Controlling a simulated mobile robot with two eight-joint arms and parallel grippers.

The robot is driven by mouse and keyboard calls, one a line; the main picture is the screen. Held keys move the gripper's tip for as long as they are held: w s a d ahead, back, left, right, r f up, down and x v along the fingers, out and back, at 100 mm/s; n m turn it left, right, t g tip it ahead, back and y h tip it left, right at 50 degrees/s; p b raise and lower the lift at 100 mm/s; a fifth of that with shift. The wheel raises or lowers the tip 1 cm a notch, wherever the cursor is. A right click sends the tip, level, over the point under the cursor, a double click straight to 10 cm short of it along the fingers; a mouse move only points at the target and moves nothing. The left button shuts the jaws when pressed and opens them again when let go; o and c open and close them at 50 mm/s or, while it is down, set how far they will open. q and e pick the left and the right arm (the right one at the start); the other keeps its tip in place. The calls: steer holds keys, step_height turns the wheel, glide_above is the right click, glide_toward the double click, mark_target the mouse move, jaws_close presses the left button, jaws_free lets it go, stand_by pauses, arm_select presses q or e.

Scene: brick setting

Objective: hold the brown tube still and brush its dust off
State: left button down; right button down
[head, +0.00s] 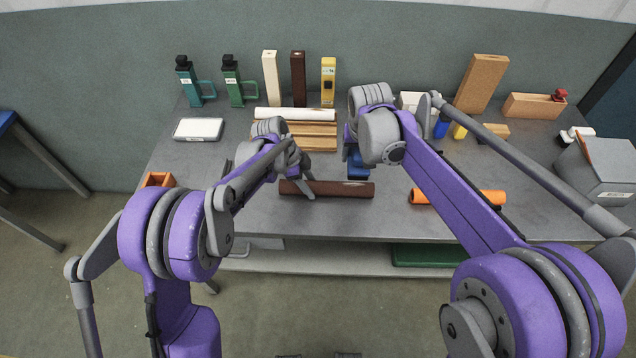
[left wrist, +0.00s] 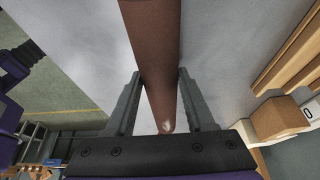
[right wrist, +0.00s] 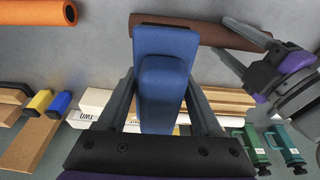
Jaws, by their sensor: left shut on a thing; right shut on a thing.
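The brown tube (head: 330,189) lies on the grey table near its front edge. My left gripper (head: 305,190) is shut on it near its left end; the left wrist view shows the fingers (left wrist: 160,85) on either side of the tube (left wrist: 152,40). A small pale patch shows near the tube's end there. My right gripper (right wrist: 163,95) is shut on a blue brush (right wrist: 165,75), which also shows in the head view (head: 358,168). The brush is beside the tube's right part, overlapping it in the right wrist view; I cannot tell whether they touch. Its bristles are hidden.
An orange tube (head: 458,197) lies to the right, partly behind my right arm. A white roll (head: 294,114) and wooden strips lie behind. A grey bin (head: 600,170) stands at right.

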steer(key=n, duration=0.1)
steer(key=a+n, duration=0.1)
steer(key=n, duration=0.1)
steer(key=a+n+y, duration=0.1)
steer(key=shift+f+n, duration=0.3)
steer(key=shift+n, duration=0.1)
steer(key=a+n+y, duration=0.1)
steer(key=a+n, duration=0.1)
steer(key=n, duration=0.2)
glide_above(337, 182)
steer(key=shift+g, duration=0.3)
steer(key=shift+s+d+f, duration=0.1)
steer(key=shift+d+f, duration=0.05)
steer(key=shift+f, duration=0.95)
steer(key=shift+s+d+f, duration=0.1)
steer(key=shift+f, duration=1.05)
steer(key=shift+s+d+f, duration=0.1)
steer(key=shift+d+f, duration=0.05)
steer(key=shift+f, duration=0.95)
step_height(337, 182, down, 2)
steer(key=shift+d, duration=0.95)
steer(key=shift+s+d, duration=0.2)
steer(key=shift+d, duration=2.8)
steer(key=shift+w+a, duration=0.2)
steer(key=shift+a, duration=3.8)
step_height(337, 182, up, 8)
steer(key=shift+r, duration=0.2)
